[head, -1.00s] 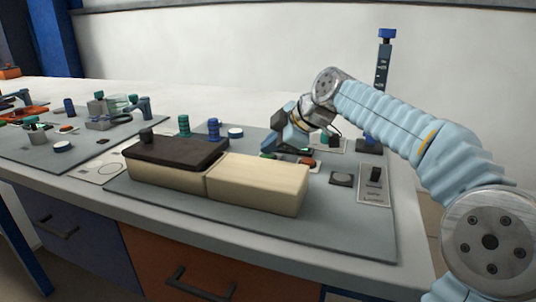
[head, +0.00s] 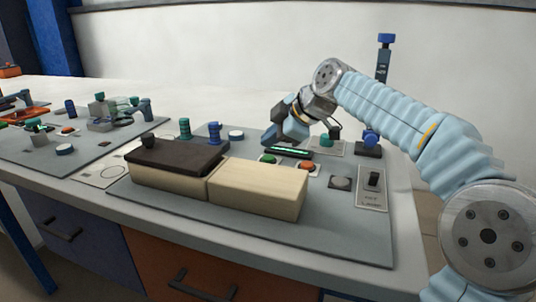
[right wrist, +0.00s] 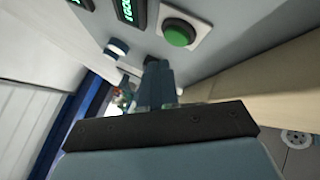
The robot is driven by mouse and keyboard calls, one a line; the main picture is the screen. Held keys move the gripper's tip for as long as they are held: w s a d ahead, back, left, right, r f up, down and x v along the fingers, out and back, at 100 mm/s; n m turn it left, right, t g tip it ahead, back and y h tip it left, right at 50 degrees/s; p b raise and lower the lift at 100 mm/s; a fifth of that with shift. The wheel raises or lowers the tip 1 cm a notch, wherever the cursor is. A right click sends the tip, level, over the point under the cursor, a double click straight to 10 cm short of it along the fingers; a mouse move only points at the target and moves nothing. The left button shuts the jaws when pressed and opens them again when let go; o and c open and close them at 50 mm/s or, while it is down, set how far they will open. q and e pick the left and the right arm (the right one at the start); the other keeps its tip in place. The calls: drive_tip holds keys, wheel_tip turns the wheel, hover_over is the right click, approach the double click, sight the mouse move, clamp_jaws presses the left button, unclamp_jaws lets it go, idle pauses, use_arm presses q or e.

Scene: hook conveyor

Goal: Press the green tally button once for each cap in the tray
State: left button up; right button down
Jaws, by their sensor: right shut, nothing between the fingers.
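The green button (head: 269,159) sits on the grey panel behind the wooden box. In the right wrist view the green button (right wrist: 180,34) is a round dome on a pale square plate. My right gripper (head: 276,141) is shut and empty, above and behind the button, apart from it. Its shut fingers (right wrist: 156,78) also show in the right wrist view. A lit green display (head: 290,151) is beside the button; part of it (right wrist: 128,10) shows in the wrist view, not surely readable. No tray of caps can be made out. My left gripper is not in view.
A wooden box with a dark lid (head: 178,153) and a pale block (head: 257,188) stand in front. Blue and green knobbed posts (head: 214,132) stand at left.

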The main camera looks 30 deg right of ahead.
sight(271, 158)
wheel_tip(271, 158, up, 4)
drive_tip(key=p, duration=0.2)
drive_tip(key=shift+p, duration=0.3)
idle(0.5)
